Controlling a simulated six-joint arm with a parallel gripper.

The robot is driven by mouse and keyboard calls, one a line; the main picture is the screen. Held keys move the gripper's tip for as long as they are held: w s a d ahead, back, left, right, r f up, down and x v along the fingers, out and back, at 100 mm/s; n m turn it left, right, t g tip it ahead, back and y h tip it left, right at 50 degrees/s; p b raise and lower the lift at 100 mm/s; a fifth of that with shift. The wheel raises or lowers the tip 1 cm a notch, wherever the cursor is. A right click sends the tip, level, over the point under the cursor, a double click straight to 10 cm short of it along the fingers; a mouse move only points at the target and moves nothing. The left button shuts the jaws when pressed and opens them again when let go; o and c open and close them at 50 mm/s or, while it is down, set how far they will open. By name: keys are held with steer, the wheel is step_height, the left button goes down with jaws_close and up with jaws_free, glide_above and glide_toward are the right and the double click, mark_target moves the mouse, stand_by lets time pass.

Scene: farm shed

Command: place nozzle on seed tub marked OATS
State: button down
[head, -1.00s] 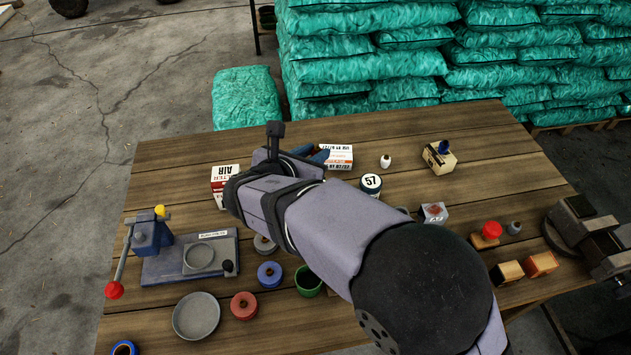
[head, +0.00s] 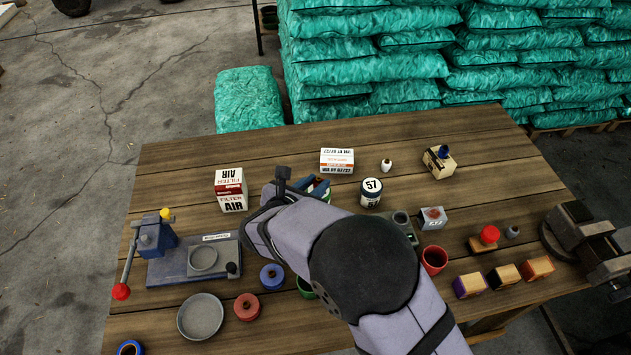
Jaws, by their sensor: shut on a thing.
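My gripper (head: 318,186) is over the middle of the table, its blue fingers partly behind my arm. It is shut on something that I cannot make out. A green and white thing (head: 327,197) shows just below the fingers; I cannot tell if it is held or stands beneath. No OATS label is readable. I cannot make out which thing is the nozzle.
A white and red AIR filter box (head: 231,190), a lettered box (head: 337,161) and a small white bottle (head: 386,165) stand toward the back. A lever press (head: 190,258) is at left, a vise (head: 585,240) at right. The back left tabletop is clear.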

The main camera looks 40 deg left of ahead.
steer(key=shift+f, duration=0.15)
steer(key=c, duration=1.5)
jaws_free()
steer(key=shift+c, duration=0.2)
steer(key=shift+r, duration=0.2)
steer(key=b+v, duration=0.3)
steer(key=v, duration=0.9)
